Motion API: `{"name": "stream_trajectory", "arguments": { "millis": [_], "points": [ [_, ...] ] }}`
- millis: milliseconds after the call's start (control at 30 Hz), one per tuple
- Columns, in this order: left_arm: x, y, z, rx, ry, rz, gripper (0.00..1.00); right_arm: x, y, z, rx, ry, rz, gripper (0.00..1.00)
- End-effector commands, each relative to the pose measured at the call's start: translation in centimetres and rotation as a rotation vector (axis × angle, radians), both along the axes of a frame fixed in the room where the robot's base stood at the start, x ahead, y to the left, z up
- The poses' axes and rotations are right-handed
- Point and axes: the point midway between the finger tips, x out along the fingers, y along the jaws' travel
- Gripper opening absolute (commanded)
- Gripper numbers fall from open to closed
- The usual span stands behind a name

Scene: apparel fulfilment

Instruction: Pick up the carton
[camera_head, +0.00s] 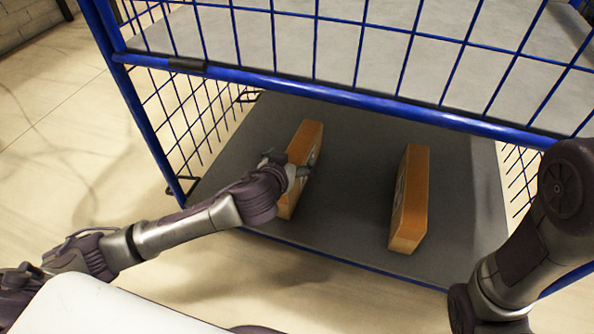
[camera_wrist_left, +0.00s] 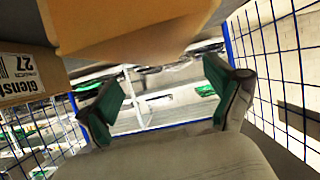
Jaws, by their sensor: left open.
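Two brown cartons stand on edge on the dark floor of a blue wire cage. A printed label (camera_wrist_left: 22,82) shows at left. My right gripper is out of view.
A blue cage rail (camera_head: 330,95) crosses above the cartons, and a grey shelf (camera_head: 350,55) lies behind it. Wire mesh sides (camera_head: 185,110) bound the cage. The dark cage floor (camera_head: 345,190) is clear between the cartons. My right arm is at the right edge.

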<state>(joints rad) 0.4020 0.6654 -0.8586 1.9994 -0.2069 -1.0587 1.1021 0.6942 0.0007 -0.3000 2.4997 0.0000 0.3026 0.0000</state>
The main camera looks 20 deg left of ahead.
Motion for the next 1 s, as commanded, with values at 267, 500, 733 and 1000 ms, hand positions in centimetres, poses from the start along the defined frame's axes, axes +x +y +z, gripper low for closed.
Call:
{"name": "stream_trajectory", "arguments": {
  "millis": [267, 500, 733, 1000],
  "points": [
    [2.9, 0.1, -2.1, 0.001, -0.001, 0.0, 0.91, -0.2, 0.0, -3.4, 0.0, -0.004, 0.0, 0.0],
    [3.4, 0.1, -2.0, 0.001, 0.001, 0.0, 0.91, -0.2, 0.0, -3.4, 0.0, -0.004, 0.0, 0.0],
    [3.3, 0.1, -2.0, 0.001, 0.001, 0.0, 0.66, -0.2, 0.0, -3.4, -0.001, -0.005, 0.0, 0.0],
    [3.3, 0.1, -2.0, 0.0, 0.001, 0.0, 0.21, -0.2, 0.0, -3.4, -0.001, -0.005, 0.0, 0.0]
  ]
}}
